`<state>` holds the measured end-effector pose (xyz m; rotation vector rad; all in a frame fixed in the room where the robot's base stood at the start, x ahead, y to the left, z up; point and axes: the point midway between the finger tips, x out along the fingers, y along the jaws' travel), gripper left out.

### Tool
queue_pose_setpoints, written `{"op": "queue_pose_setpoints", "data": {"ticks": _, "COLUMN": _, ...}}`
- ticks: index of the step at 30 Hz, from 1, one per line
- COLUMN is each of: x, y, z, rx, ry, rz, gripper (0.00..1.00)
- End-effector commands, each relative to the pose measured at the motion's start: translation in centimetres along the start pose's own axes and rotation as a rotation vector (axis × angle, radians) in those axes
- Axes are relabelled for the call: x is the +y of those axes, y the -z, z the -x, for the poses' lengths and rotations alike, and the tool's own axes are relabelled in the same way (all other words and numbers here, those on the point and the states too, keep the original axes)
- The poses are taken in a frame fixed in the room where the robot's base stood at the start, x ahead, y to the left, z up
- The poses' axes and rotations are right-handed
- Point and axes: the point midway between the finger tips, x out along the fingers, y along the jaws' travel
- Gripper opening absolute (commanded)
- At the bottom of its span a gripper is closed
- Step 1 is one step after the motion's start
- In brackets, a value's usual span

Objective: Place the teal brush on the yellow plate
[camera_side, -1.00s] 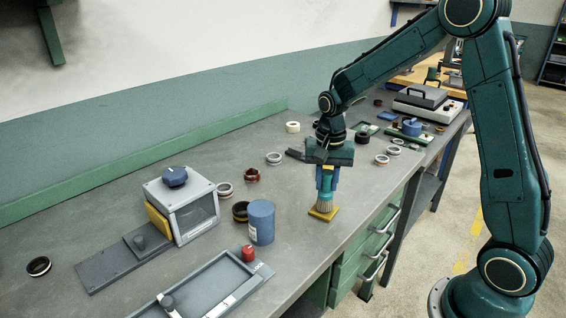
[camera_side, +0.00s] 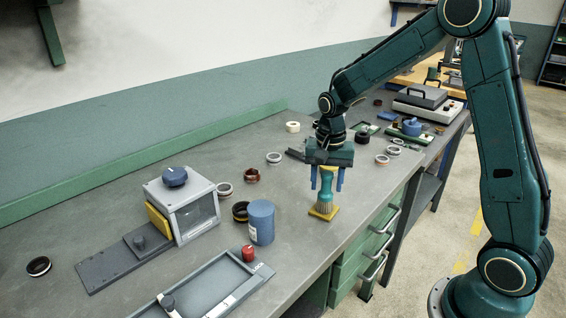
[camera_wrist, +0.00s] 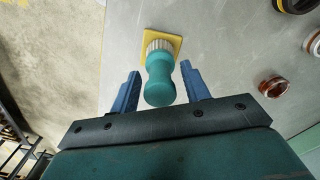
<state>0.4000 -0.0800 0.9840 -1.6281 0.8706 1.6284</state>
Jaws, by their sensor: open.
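The teal brush (camera_side: 326,188) stands upright, bristles down, on the yellow plate (camera_side: 333,213) near the front edge of the bench. In the wrist view the brush (camera_wrist: 160,80) shows its teal handle end toward me, with pale bristles on the yellow plate (camera_wrist: 153,35). My gripper (camera_side: 327,184) is open, with its blue fingers on either side of the brush handle and a gap on each side. The wrist view also shows my gripper (camera_wrist: 160,82) with both fingers apart from the handle.
A blue cylinder (camera_side: 261,222) and a dark ring (camera_side: 240,211) stand left of the plate. A grey box with a blue knob (camera_side: 185,205) is farther left. A tray with a red knob (camera_side: 215,285) lies at the front. Several rings lie behind.

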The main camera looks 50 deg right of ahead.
Motion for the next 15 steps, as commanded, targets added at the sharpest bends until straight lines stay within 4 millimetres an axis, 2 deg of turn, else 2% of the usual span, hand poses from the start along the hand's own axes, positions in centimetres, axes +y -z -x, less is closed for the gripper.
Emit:
{"op": "queue_pose_setpoints", "data": {"ticks": 8, "x": -0.1, "y": 0.1, "z": 2.5, "rx": 0.003, "ry": 0.003, "rz": 0.000, "gripper": 0.46}}
{"op": "queue_pose_setpoints", "data": {"ticks": 15, "x": -0.1, "y": 0.1, "z": 6.3, "rx": 0.004, "ry": 0.004, "rz": 0.000, "gripper": 0.46}}
